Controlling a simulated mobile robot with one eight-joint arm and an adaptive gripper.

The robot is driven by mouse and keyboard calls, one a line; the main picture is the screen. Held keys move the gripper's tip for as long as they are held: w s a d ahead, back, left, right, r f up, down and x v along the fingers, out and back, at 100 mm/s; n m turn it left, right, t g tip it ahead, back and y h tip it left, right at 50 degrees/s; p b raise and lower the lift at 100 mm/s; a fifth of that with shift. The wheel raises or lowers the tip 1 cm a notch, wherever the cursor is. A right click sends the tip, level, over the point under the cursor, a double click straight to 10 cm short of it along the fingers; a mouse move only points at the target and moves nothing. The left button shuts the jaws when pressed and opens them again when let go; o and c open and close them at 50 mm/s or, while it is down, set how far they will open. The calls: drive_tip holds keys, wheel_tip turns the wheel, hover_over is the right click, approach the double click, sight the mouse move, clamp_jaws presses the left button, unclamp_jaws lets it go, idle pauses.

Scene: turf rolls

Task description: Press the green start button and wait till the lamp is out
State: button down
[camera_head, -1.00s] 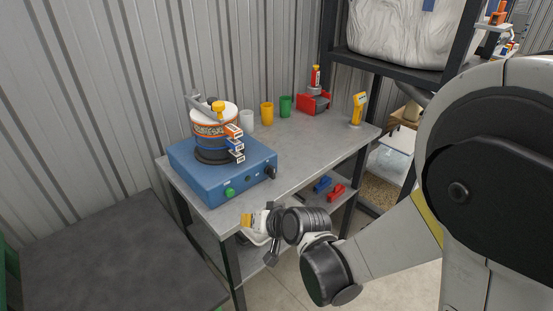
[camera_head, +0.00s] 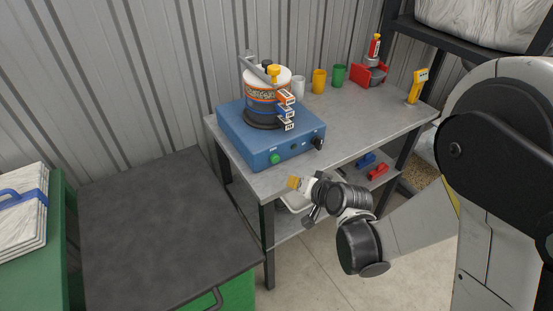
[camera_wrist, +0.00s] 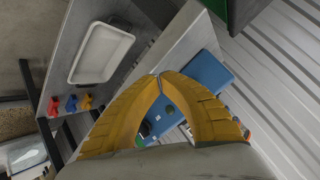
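The green start button (camera_head: 275,158) is on the front face of a blue machine (camera_head: 240,135) on the grey bench. Small round fittings (camera_head: 294,147) sit right of the button, then a black knob (camera_head: 318,143). I cannot tell which fitting is the lamp or whether it is lit. A stack of sieve-like rings (camera_head: 268,95) with orange and blue clips stands on the machine. My gripper (camera_head: 293,183) is in front of the bench, below and right of the button, apart from it. In the wrist view, its yellow fingers (camera_wrist: 160,76) meet at the tips, empty, with the blue machine (camera_wrist: 208,70) behind.
The bench (camera_head: 365,130) also bears white, yellow and green cups (camera_head: 319,81), a red holder (camera_head: 369,75) and a yellow handheld device (camera_head: 417,87). A white tray (camera_wrist: 101,53) and red and blue items lie below. A dark-topped table (camera_head: 160,230) stands left.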

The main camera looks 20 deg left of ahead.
sight(280, 172)
drive_tip(key=w+a, duration=0.3)
drive_tip(key=shift+a, duration=0.35)
drive_tip(key=shift+w+a, duration=0.55)
drive_tip(key=shift+a, duration=0.1)
idle(0.8)
drive_tip(key=shift+w+a, duration=0.25)
drive_tip(key=shift+w+a, duration=0.35)
drive_tip(key=shift+a, duration=0.05)
idle(0.8)
idle(0.4)
drive_tip(key=shift+s+d, duration=0.6)
drive_tip(key=shift+d, duration=0.15)
